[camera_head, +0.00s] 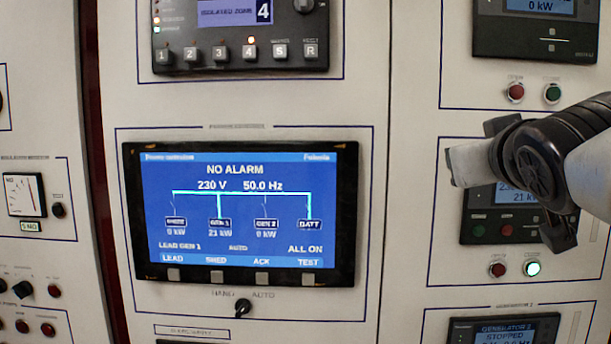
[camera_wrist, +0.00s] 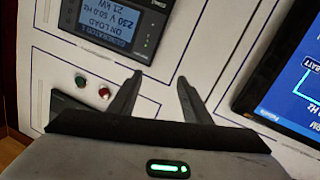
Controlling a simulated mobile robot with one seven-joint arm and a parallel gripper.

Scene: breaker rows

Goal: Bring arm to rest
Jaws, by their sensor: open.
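In the wrist view my gripper (camera_wrist: 160,80) shows two dark fingers spread apart, with nothing between them. White panel face with blue border lines lies beyond the fingertips, and I see no contact with it. In the head view my arm reaches in from the right edge, in front of the panel, and partly covers a generator display reading 21 kW (camera_head: 517,197). The exact place of the fingertips in the head view is hard to tell. The wrist view sees the panel upside down.
A large blue screen (camera_head: 240,225) reads NO ALARM. Below it is a HAND/AUTO switch (camera_head: 243,308). A red button (camera_head: 498,270) and a lit green button (camera_head: 532,269) sit below my arm. A numbered key row (camera_head: 236,53) is above the screen.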

